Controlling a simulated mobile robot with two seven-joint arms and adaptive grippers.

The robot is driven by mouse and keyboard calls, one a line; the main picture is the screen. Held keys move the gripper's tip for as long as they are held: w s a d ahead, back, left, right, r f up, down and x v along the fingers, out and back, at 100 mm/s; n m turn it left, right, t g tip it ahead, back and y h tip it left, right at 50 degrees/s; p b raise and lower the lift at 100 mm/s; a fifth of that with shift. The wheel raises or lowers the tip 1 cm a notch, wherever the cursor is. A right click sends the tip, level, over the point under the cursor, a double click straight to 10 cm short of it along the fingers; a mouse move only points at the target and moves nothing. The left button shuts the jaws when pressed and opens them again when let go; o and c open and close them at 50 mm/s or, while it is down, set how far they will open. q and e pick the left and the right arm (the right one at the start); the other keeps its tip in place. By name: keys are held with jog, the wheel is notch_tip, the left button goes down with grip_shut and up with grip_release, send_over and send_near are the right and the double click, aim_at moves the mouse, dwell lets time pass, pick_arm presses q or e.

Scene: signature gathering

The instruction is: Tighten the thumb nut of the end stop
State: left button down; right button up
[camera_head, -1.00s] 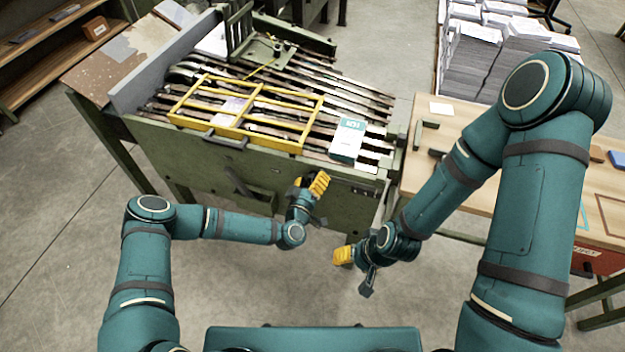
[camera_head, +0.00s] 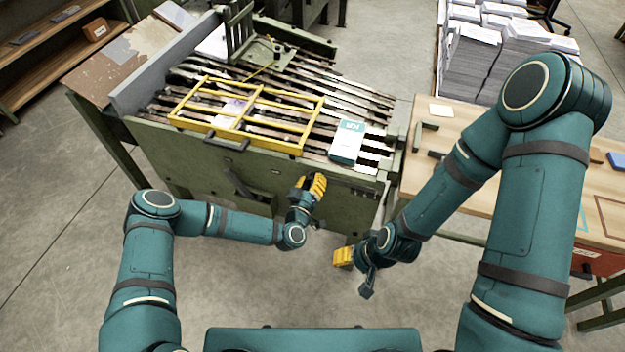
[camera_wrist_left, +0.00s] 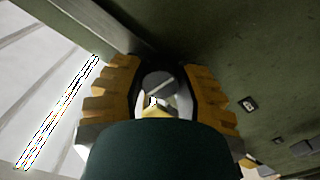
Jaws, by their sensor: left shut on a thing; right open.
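My left gripper (camera_head: 312,185) is at the green front panel of the machine (camera_head: 205,172), below its right half. In the left wrist view the yellow fingers (camera_wrist_left: 158,90) stand on either side of a small round grey part with a pale line across it, the thumb nut (camera_wrist_left: 158,82), and are shut on it. In the head view the gripper hides the nut. I cannot make out the end stop's shape. My right gripper (camera_head: 344,257) is open and empty, lower and to the right, over the floor in front of the machine.
A yellow frame (camera_head: 262,88) and a teal-and-white booklet (camera_head: 347,140) lie on the machine's rails. A wooden table (camera_head: 460,125) with small items stands at the right, paper stacks (camera_head: 478,62) behind it. Floor (camera_head: 70,240) is free at the left front.

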pick_arm(q)
jog(key=m+p, duration=0.1)
jog(key=m, duration=0.3)
jog(key=shift+r, duration=0.15)
jog(key=m, duration=0.4)
jog(key=shift+p, duration=0.3)
jog(key=m, duration=0.8)
jog(key=shift+m, duration=0.3)
jog(key=c, duration=0.6)
grip_release()
jog(key=shift+s, duration=0.1)
